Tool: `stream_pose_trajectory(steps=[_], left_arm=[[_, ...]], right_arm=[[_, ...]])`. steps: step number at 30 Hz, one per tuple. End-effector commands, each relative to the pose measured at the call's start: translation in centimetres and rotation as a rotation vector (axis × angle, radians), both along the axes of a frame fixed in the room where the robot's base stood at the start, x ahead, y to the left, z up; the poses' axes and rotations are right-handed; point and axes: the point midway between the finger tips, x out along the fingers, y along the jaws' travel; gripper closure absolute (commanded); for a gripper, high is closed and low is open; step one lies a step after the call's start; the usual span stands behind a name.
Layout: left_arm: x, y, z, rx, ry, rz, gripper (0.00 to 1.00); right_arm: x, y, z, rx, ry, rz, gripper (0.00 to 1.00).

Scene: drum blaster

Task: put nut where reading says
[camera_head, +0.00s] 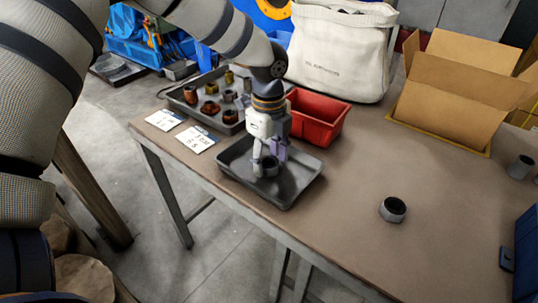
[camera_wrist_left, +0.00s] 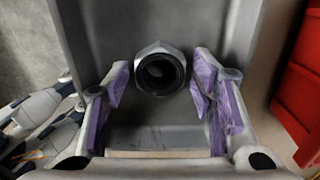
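A dark metal nut (camera_head: 270,166) sits in a grey tray (camera_head: 290,195) near the table's front edge. In the left wrist view this nut (camera_wrist_left: 160,70) shows its round hole, with bare tray floor around it. My left gripper (camera_head: 270,160) points down over the tray. Its purple-padded fingers (camera_wrist_left: 160,85) are spread apart, wider than the nut, with gaps on both sides. A second grey nut (camera_head: 393,208) lies on the bare table to the right. Two white cards (camera_head: 165,120) (camera_head: 198,139) lie at the left; their writing is too small to read. My right gripper is not seen.
A larger tray (camera_head: 185,102) with several rusty and brass fittings stands behind the cards. A red bin (camera_head: 318,118) stands close behind the grey tray. A white bag (camera_head: 340,50), an open cardboard box (camera_head: 450,95) and a grey fitting (camera_head: 520,167) are farther right.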

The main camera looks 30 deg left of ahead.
Motion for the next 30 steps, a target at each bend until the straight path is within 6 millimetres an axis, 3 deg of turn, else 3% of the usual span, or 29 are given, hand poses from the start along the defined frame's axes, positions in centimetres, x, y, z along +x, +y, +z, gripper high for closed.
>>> stream_pose_trajectory(steps=[10,21,25,30], left_arm=[[0.0,0.0,0.6,-0.001,-0.002,0.0,0.42],[0.0,0.0,10.2,-0.001,-0.006,0.002,0.42],[0.0,0.0,12.1,0.0,-0.002,0.001,0.42],[0.0,0.0,12.8,-0.001,0.001,0.001,0.42]], right_arm=[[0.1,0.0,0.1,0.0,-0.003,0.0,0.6],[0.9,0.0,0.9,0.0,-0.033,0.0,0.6],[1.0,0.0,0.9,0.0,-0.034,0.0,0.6],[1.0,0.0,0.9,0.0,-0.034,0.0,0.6]])
